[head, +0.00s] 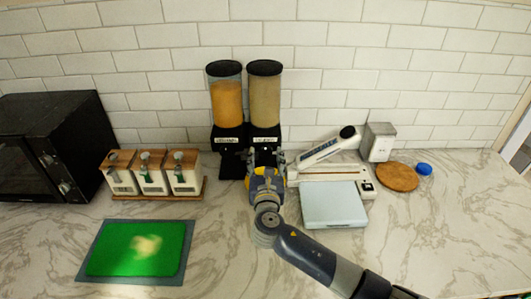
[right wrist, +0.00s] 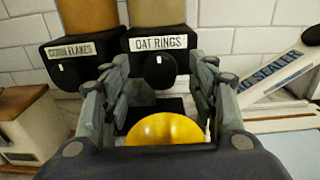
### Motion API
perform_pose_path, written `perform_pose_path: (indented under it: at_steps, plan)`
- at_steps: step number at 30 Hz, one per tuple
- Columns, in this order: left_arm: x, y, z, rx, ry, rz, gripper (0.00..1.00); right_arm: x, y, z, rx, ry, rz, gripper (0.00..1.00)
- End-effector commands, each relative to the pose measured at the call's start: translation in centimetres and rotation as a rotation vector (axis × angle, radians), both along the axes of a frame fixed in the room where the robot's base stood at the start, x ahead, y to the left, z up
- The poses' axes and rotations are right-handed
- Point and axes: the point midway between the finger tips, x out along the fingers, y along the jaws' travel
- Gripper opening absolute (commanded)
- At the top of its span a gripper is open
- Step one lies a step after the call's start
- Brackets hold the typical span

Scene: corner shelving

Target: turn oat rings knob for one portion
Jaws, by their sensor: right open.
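The oat rings dispenser (head: 264,100) is the right one of two, with a black lid and beige contents. In the right wrist view its label (right wrist: 161,43) reads OAT RINGS. Below the label is its round black knob (right wrist: 159,71), with a white mark at the top. My right gripper (head: 266,158) is in front of this dispenser. In the right wrist view its open fingers (right wrist: 160,88) stand on either side of the knob, apart from it. The head view hides the knob behind the gripper. My left gripper is not in view.
The corn flakes dispenser (head: 227,102) stands close on the left. Canisters (head: 153,174) on a wooden tray and a black microwave (head: 50,145) are farther left. A bag sealer (head: 325,150) and a pale blue scale-like box (head: 333,204) are on the right. A green board (head: 137,248) lies front left.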

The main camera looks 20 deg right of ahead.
Motion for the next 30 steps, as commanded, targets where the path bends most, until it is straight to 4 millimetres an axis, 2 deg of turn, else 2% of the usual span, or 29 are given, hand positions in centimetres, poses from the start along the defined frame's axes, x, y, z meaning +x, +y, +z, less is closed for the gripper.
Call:
perform_pose_path:
  at_steps: [3, 6, 10, 16, 21, 22, 30]
  plan:
    - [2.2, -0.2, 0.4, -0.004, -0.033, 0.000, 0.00, 1.0, -0.3, 0.1, 0.000, 0.000, 0.000, 0.54]
    - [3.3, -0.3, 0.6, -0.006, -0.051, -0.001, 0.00, 1.5, -0.4, 0.0, 0.001, 0.000, 0.000, 0.54]
    - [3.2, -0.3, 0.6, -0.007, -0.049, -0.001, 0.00, 1.7, -0.5, 0.0, 0.001, 0.001, 0.001, 0.54]
    - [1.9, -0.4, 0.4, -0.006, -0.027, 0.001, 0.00, 1.7, -0.5, -0.1, 0.001, 0.001, 0.001, 0.54]
    - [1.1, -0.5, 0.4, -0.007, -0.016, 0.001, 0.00, 1.6, -0.4, 0.0, 0.001, 0.001, 0.001, 0.15]
    - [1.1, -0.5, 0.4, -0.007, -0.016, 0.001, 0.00, 1.6, -0.4, 0.0, 0.001, 0.001, 0.001, 0.10]
    - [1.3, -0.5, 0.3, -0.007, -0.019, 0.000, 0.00, 1.6, -0.5, -0.1, 0.011, -0.002, 0.001, 0.10]
